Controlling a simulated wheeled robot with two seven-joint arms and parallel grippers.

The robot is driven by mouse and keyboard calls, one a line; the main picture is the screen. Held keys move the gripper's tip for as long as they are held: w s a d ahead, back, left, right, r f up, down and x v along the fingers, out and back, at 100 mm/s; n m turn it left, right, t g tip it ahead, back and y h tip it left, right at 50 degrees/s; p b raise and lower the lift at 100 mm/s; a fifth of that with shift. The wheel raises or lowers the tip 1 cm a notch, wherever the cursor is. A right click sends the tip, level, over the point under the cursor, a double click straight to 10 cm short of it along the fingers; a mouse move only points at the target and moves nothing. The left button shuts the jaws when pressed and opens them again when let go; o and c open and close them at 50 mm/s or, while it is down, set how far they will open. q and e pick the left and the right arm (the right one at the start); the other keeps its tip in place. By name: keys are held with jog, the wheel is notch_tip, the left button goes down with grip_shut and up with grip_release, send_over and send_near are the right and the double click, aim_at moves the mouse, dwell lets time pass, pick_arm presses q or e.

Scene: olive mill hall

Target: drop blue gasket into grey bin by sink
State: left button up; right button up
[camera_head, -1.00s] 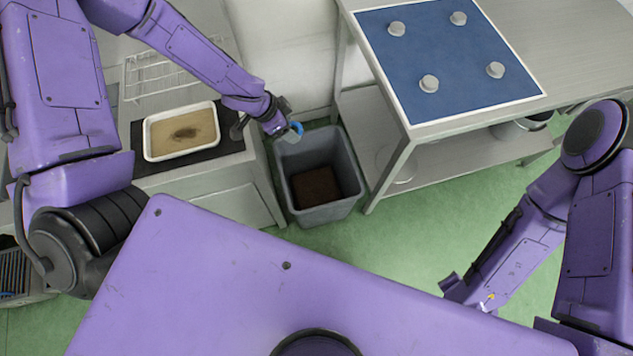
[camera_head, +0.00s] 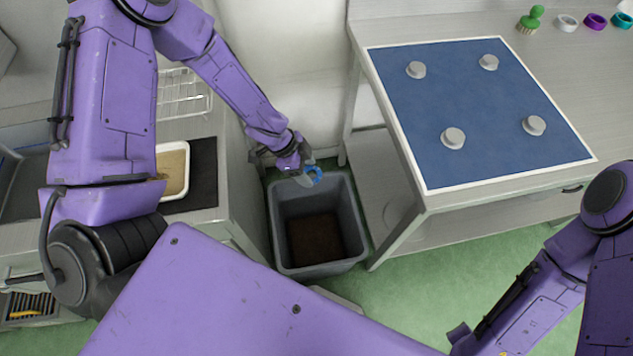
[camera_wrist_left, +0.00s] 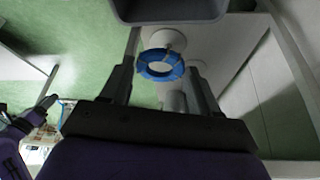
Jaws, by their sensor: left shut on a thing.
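The blue gasket (camera_head: 318,175) is a small ring held at the tip of my left gripper (camera_head: 308,174). The left wrist view shows the gasket (camera_wrist_left: 145,70) between the two fingers, which are shut on it. The grey bin (camera_head: 278,225) stands open on the floor, with a dark brown bottom inside. In the head view the gasket overlaps the bin's back rim; its exact height above the rim is hard to tell. The bin's wall seems to show at the top of the left wrist view (camera_wrist_left: 168,18).
Left of the bin is a counter with a white tray (camera_head: 184,178) on a dark mat (camera_head: 205,175) and a wire rack (camera_head: 185,95). Right of it is a metal table with a blue board (camera_head: 470,110) bearing several grey knobs. A green brush (camera_head: 530,20) and rings lie behind.

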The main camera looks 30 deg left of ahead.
pick_arm(q)
notch_tip(320, 180, down, 25)
jog(key=b, duration=2.1)
jog(key=shift+w+b, duration=0.2)
jog(key=shift+b, duration=0.1)
jog(key=shift+a, duration=0.1)
jog(key=o, duration=1.1)
jog(key=p+v, duration=0.3)
jog(key=v, duration=0.7)
jog(key=shift+a+r, duration=0.2)
jog(key=shift+r, duration=0.05)
